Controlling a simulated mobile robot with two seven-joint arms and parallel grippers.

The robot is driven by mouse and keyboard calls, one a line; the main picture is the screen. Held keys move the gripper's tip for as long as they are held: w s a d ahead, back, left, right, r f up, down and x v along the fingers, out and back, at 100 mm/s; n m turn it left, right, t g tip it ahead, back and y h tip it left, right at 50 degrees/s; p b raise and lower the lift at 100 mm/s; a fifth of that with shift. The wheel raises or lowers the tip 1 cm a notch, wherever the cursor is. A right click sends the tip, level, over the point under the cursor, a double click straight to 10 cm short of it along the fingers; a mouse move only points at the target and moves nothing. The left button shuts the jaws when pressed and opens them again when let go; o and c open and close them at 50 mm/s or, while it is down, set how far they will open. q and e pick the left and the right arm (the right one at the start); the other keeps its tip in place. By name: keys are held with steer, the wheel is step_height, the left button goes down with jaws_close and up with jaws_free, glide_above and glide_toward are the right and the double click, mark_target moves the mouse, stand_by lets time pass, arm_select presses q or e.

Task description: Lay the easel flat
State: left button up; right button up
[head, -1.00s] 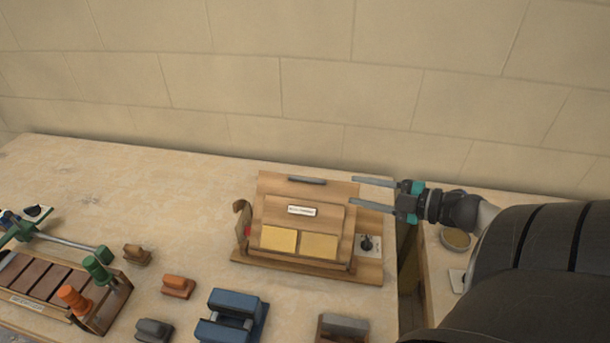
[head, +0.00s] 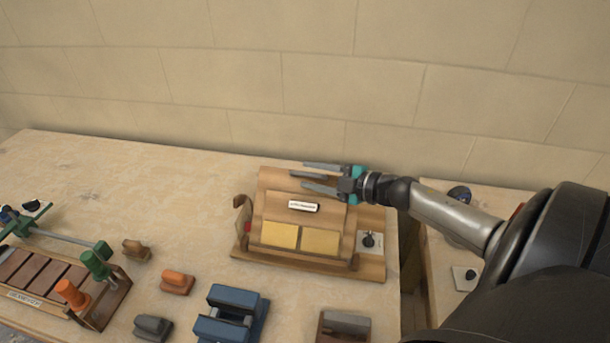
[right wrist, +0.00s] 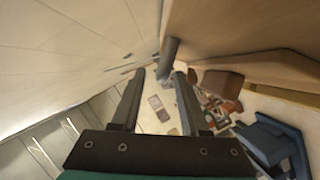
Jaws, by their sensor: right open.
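The wooden easel (head: 276,212) stands tilted on its wooden base (head: 372,272), towards the right of the bench in the head view. Its board carries a white label and two yellow plates (head: 319,241). In the right wrist view the bar (right wrist: 170,61) shows between and just beyond the fingertips (right wrist: 161,75); contact cannot be told. My left gripper is not in view.
A small panel with a black knob (head: 370,241) sits right of the easel. A wall (head: 280,90) rises behind. The bench's back left is clear.

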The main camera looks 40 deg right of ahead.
steer(key=shift+x, duration=1.15)
steer(key=shift+c, duration=0.2)
jaws_close()
stand_by(0.5)
